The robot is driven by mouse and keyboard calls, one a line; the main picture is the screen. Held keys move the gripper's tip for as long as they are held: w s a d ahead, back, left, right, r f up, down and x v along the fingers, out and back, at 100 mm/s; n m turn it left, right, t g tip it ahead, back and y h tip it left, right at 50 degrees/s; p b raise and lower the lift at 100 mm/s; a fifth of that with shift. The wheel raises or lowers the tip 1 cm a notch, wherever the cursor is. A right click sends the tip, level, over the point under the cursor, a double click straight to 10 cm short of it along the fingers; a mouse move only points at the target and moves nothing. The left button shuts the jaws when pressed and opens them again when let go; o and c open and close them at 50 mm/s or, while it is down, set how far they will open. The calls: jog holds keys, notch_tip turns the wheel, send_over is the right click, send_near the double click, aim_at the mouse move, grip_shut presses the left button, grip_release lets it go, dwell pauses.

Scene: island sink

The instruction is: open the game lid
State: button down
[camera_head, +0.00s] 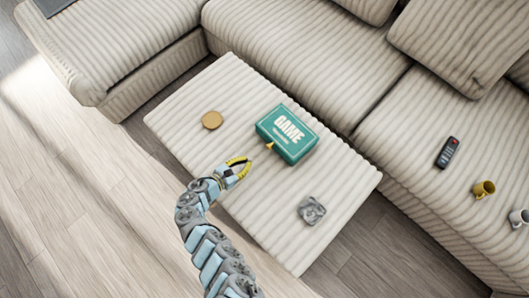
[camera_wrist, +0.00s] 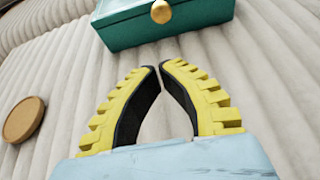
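A teal box with white "GAME" lettering on its lid (camera_head: 289,130) lies on the ribbed ottoman (camera_head: 195,88); the lid looks closed. A small gold knob (camera_head: 270,145) sits on the box's near side. In the wrist view, the box (camera_wrist: 180,30) is at the top, with the round gold knob (camera_wrist: 161,11) at the upper edge. My gripper (camera_head: 248,168) is just short of the box on its near-left side. In the wrist view, its yellow, dark-lined fingers (camera_wrist: 158,70) are parted with a narrow gap at the tips, empty and apart from the box. The box's top is mostly cut off there.
A round tan disc (camera_head: 212,120) lies left of the box; it also shows in the wrist view (camera_wrist: 23,119). A grey patterned square object (camera_head: 312,211) lies toward the ottoman's near right. A remote (camera_head: 447,152) and two mugs (camera_head: 484,189) are on the sofa at right.

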aim_at(264, 153)
jog(key=shift+d+r, duration=0.1)
jog(key=shift+d, duration=0.15)
jog(key=b+x, duration=0.4)
jog(key=x, duration=0.4)
jog(key=shift+w+d, duration=0.25)
jog(key=shift+d, duration=0.05)
jog(key=shift+w+d, duration=0.4)
jog(key=shift+a, duration=0.1)
jog(key=shift+s+a+r+p, duration=0.1)
jog(key=shift+r+p, duration=0.1)
jog(key=shift+p, duration=0.25)
jog(key=shift+r+p, duration=0.15)
jog(key=shift+p, duration=0.35)
